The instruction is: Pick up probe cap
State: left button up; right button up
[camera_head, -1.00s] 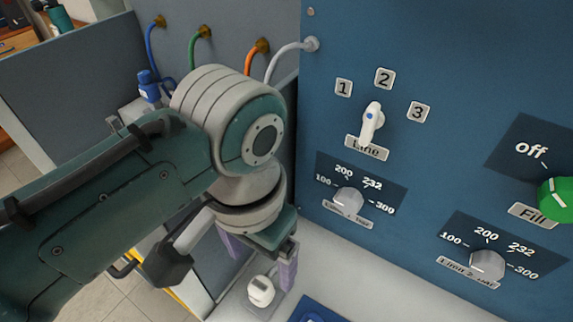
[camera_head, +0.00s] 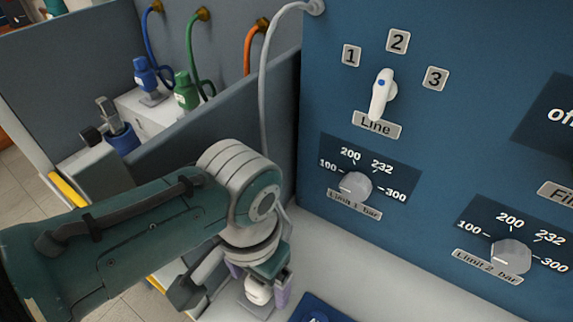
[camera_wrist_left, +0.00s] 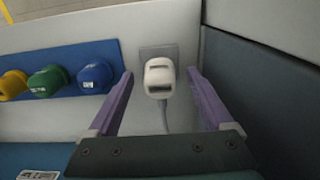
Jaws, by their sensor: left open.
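A white rounded piece with a grey cable, possibly the probe cap, stands on a grey square base in the left wrist view (camera_wrist_left: 159,78). It also shows in the head view (camera_head: 258,291), low beside the blue panel. My left gripper (camera_head: 260,287) is open, with one purple finger on each side of the white piece. In the left wrist view the fingertips (camera_wrist_left: 160,72) are level with it, with a visible gap on both sides. Blue (camera_wrist_left: 95,76), green (camera_wrist_left: 48,81) and yellow (camera_wrist_left: 12,85) caps sit in a row to the left. My right gripper is not visible.
The blue panel (camera_head: 450,150) with knobs and a line selector rises at the right. A blue tray (camera_head: 300,311) lies right of the gripper. Blue (camera_head: 145,75) and green (camera_head: 186,92) hose connectors stand behind on the left. A grey hose (camera_head: 264,90) hangs behind my arm.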

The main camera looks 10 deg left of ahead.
pick_arm(q)
grip_shut()
dwell(0.6)
